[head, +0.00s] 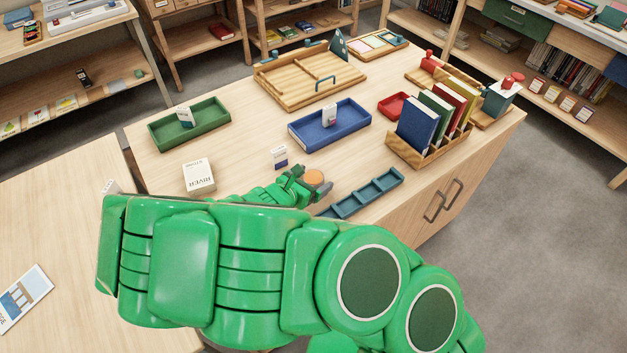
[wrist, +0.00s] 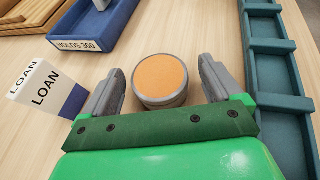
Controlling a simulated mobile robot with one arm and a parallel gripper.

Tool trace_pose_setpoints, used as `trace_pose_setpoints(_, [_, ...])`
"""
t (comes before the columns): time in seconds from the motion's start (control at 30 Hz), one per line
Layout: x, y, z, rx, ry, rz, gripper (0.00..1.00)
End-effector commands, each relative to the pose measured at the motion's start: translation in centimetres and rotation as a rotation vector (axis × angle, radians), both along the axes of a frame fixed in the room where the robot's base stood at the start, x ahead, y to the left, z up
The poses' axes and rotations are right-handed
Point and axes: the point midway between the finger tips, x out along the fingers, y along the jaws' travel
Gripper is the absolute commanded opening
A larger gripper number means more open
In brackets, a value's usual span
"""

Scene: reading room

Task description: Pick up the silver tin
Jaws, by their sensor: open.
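The silver tin (wrist: 160,82) is a short round tin with an orange top, standing on the table. In the wrist view it sits between the two fingers of my gripper (wrist: 160,92), with a gap on either side. The fingers are open and dark grey. In the head view the tin (head: 315,177) shows just beyond my gripper (head: 307,183), partly hidden by it. My green arm hides part of the table's near edge.
A LOAN card block (wrist: 45,90) stands close left of the gripper, and a teal divided tray (wrist: 276,75) lies close right. A blue tray (head: 330,126) is behind, with a book rack (head: 433,148) farther right. A white box (head: 199,176) stands left.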

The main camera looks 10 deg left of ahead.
Motion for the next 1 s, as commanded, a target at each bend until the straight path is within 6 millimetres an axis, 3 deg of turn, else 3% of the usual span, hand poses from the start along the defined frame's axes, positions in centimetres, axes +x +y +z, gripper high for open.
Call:
trace_pose_setpoints(0.4, [0.54, -0.23, -0.25, 0.002, 0.000, 0.001, 0.92])
trace_pose_setpoints(0.8, [0.54, -0.22, -0.24, 0.002, 0.000, 0.001, 0.33])
trace_pose_setpoints(1.0, [0.54, -0.20, -0.22, 0.002, 0.000, 0.001, 0.33])
